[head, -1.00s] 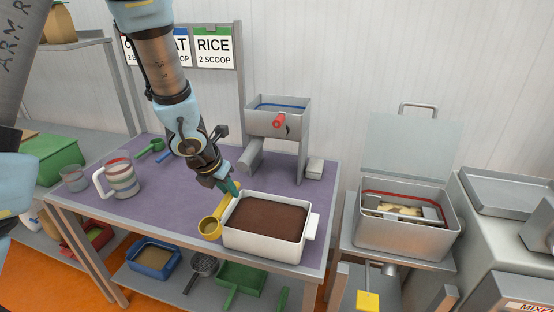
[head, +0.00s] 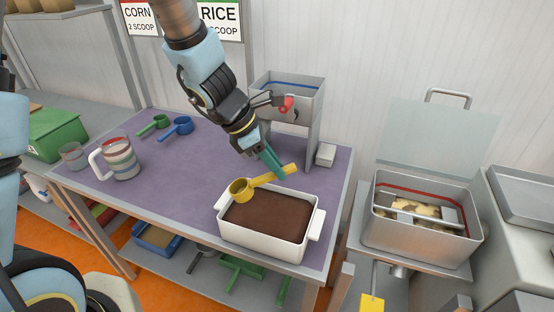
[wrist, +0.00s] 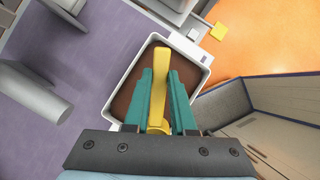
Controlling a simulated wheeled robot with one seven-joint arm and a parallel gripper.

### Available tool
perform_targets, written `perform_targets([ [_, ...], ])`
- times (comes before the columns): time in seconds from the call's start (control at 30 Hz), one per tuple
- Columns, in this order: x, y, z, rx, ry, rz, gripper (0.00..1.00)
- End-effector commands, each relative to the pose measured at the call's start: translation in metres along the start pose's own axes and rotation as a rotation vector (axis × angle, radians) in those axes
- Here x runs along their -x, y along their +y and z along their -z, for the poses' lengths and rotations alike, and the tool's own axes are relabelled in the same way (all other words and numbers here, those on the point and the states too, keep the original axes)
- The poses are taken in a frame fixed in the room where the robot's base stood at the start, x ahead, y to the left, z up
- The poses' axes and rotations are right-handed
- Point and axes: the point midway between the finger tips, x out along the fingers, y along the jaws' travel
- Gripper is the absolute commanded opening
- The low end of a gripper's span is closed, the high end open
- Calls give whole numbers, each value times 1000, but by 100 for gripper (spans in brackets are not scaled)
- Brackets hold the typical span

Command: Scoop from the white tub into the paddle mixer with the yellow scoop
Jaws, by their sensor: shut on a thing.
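My gripper (head: 276,170) has teal fingers and is shut on the handle of the yellow scoop (head: 240,190). It holds the scoop above the back edge of the white tub (head: 263,251), with the bowl over the tub's back left corner. The tub holds dark brown material. In the wrist view the yellow handle (wrist: 160,80) lies between the fingers (wrist: 160,100) over the tub; the bowl is mostly hidden there. The scoop's contents cannot be told. The paddle mixer (head: 420,235) stands at the right with its lid up, pale lumps and a metal paddle inside.
A grey hopper machine (head: 292,95) with a red knob stands behind the tub. A striped jug (head: 121,160), a green scoop (head: 158,123) and a blue scoop (head: 181,125) are on the left of the purple table (head: 170,190). A gap separates table and mixer stand.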

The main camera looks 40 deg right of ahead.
Motion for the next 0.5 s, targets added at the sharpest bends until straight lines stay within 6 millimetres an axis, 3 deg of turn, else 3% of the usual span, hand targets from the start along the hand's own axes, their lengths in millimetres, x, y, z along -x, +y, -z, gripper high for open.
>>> perform_targets([
  [0.5, -43, 0, 24, 3, 0, -1, 0],
])
